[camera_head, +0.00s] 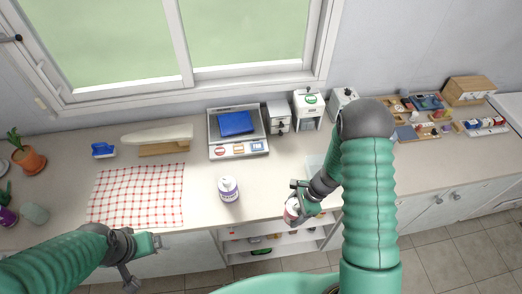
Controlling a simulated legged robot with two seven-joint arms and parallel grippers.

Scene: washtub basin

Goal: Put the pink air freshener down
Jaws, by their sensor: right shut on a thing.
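The pink air freshener (292,211) is a small pale object with a pink-red part, partly hidden by my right gripper. My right gripper (298,204) is shut on it at the front edge of the counter, right of the middle. I cannot tell whether it touches the counter. My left gripper (146,262) is open and empty, in front of the counter's edge at the lower left.
A white bottle with a purple label (228,189) stands on the counter (200,190) left of my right gripper. A red checked cloth (137,195) lies further left. Open shelves (275,243) are below. Counter around the bottle is clear.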

